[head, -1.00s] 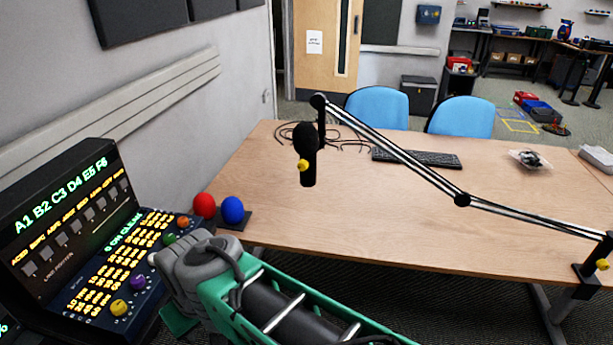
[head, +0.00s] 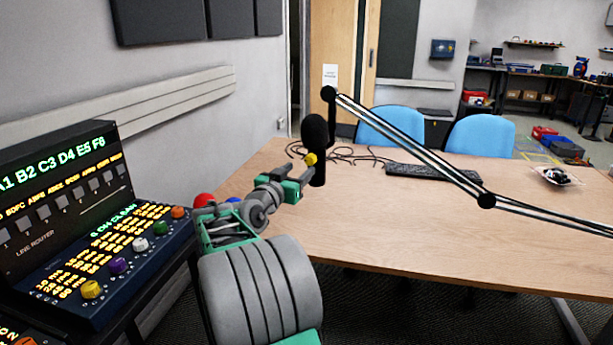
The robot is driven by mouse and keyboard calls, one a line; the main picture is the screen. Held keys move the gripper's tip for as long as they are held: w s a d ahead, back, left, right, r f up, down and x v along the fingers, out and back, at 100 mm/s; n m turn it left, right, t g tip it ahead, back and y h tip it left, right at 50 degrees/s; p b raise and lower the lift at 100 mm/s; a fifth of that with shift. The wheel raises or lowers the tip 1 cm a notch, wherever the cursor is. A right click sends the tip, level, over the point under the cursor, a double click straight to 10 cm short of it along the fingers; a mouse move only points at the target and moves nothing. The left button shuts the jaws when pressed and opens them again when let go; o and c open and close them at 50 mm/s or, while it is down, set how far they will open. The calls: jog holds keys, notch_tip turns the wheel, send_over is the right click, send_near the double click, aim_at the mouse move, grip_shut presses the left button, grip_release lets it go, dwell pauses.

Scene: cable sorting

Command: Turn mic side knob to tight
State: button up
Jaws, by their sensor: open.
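The black microphone (head: 316,135) hangs upright from the end of a jointed boom arm (head: 413,146) over the table. Its yellow side knob (head: 311,159) faces left toward me. The knob's lower part is close to the fingertips.
The wooden table (head: 420,237) is mostly clear. A keyboard (head: 430,172), cables (head: 345,153) and two blue chairs (head: 480,138) are behind the microphone. A control console (head: 100,240) with coloured knobs stands at left. Red and blue balls (head: 204,200) are partly hidden behind my arm.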

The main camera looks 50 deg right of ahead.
aim_at(309, 160)
jog(key=x, duration=0.6)
jog(key=shift+w+d+r, duration=0.1)
jog(key=shift+w+d, duration=0.05)
jog(key=shift+c, duration=0.2)
grip_shut()
